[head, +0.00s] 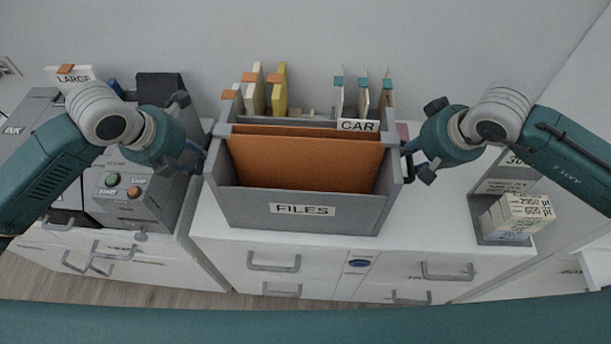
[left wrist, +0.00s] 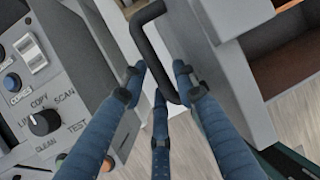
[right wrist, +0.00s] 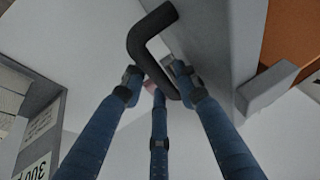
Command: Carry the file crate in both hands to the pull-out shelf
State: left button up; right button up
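The grey file crate (head: 230,208) with a FILES label stands upright on the white desk top (head: 440,215), close to its front edge. Brown folders (head: 300,160) fill it. My left gripper (head: 204,152) is at the crate's left side. In the left wrist view its fingers (left wrist: 160,85) stand apart around a dark handle (left wrist: 150,45). My right gripper (head: 405,150) is at the crate's right side. In the right wrist view its fingers (right wrist: 156,82) stand apart around the other dark handle (right wrist: 145,40). I cannot make out a pull-out shelf.
A grey machine (head: 130,185) with knobs and buttons stands close on the left. Upright files (head: 280,90) are behind the crate. A grey holder with small boxes (head: 518,215) stands at the right. The desk top between crate and holder is clear. Drawers (head: 275,262) are below.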

pick_arm(q)
grip_shut()
pick_arm(e)
grip_shut()
